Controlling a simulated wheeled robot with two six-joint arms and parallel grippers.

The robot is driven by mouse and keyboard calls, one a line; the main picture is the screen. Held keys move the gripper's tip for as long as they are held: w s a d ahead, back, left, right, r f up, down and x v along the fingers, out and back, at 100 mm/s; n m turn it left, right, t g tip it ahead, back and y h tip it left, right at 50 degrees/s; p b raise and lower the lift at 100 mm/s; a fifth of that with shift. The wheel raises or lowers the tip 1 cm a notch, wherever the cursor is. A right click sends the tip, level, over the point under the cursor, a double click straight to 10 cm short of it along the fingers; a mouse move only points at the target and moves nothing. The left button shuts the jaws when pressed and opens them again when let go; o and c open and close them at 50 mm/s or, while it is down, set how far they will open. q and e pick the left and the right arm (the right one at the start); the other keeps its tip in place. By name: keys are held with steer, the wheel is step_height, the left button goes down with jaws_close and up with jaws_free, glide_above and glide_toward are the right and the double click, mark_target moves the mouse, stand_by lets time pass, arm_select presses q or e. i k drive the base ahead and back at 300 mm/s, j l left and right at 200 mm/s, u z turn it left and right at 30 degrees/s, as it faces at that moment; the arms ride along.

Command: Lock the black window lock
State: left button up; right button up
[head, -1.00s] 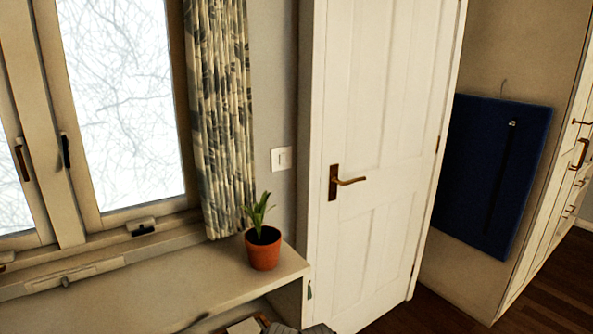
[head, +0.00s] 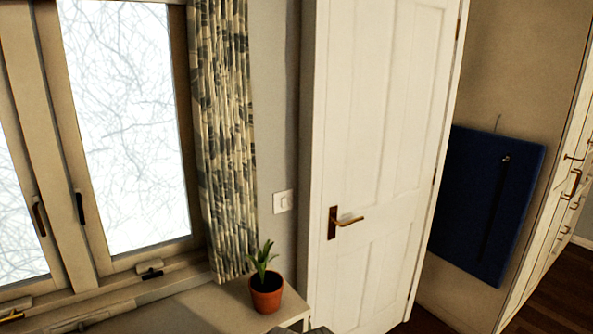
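A black window lock handle (head: 80,208) is on the left frame of the right window (head: 128,125). It stands upright, close to the frame, and looks small and dark. A second, brownish handle (head: 39,217) is on the left window, across the post between the two. A small black fitting (head: 150,271) is at the bottom of the right window's frame. Neither of my grippers can be made out in the head view, and nothing is seen touching the lock.
A potted plant (head: 266,291) stands on the sill shelf (head: 215,308) below a patterned curtain (head: 225,140). A white door (head: 385,130) with a brown handle is right of it. A blue panel (head: 485,205) hangs farther right. A grey shape at the bottom edge is unclear.

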mark_target(79, 196)
steer(key=k+l+u, duration=0.1)
steer(key=u, duration=0.3)
steer(key=k+l+u, duration=0.1)
steer(key=u, duration=0.25)
steer(key=j+u, duration=0.1)
steer(key=u, duration=0.5)
steer(key=i+l+z, duration=0.1)
steer(key=i+l, duration=0.1)
